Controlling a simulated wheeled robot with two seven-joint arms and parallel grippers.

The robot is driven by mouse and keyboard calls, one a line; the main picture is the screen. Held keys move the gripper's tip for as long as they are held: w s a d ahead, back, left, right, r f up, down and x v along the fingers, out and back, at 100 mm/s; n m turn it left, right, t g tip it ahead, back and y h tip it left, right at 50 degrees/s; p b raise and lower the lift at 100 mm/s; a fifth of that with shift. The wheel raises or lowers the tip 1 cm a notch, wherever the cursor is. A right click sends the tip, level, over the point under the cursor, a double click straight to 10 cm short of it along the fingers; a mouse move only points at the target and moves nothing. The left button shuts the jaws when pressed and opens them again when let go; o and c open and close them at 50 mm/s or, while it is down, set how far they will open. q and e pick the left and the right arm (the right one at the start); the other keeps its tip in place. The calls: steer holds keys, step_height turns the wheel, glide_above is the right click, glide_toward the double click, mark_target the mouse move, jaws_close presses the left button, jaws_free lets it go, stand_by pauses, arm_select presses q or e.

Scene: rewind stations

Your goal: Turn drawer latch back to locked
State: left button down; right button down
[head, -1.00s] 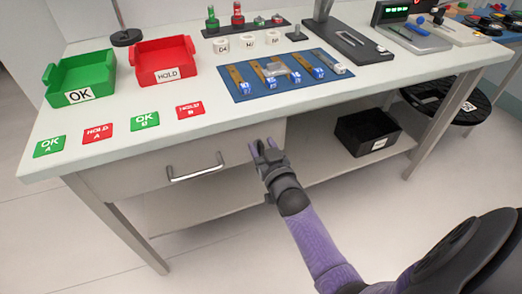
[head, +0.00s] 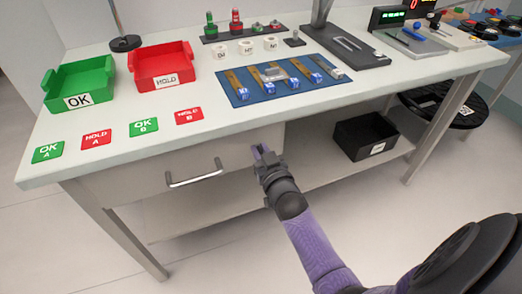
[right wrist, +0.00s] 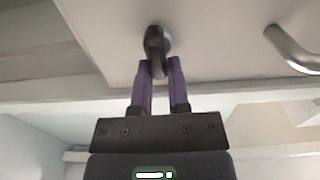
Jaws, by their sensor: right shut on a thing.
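The drawer latch (right wrist: 154,42) is a dark knob with a lever on the drawer front, seen in the right wrist view. My right gripper (right wrist: 160,72) has its two purple fingers closed on the lever's lower end. In the head view my right gripper (head: 262,152) is at the right part of the drawer front (head: 140,183) and hides the latch. The drawer looks closed. Its metal bar handle (head: 194,177) is left of the gripper, and also shows in the right wrist view (right wrist: 292,52). My left gripper is not in view.
The tabletop above holds a green OK bin (head: 80,86), a red HOLD bin (head: 163,68), flat labels and a blue mat (head: 262,95) with several strips. A black bin (head: 366,136) sits on the lower shelf (head: 320,150). The floor in front is clear.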

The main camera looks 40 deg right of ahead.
steer(key=shift+f, duration=0.1)
steer(key=n, duration=0.3)
steer(key=shift+a+f, duration=0.1)
steer(key=shift+a, duration=0.2)
arm_select(q)
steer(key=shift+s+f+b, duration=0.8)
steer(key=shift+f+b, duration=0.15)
steer(key=shift+b, duration=0.15)
arm_select(e)
steer(key=shift+w+a+f+n, duration=0.1)
steer(key=shift+a+f+n, duration=0.15)
steer(key=shift+n, duration=2.15)
steer(key=shift+a+f+n, duration=0.1)
steer(key=shift+f+n, duration=0.2)
steer(key=shift+n, duration=2.1)
steer(key=shift+w+a+f+n, duration=0.1)
steer(key=shift+a+f+n, duration=0.15)
steer(key=shift+n, duration=2.15)
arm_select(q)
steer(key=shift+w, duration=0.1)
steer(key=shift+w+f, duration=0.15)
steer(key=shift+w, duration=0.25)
arm_select(e)
steer(key=shift+d, duration=0.1)
steer(key=c, duration=0.6)
jaws_free()
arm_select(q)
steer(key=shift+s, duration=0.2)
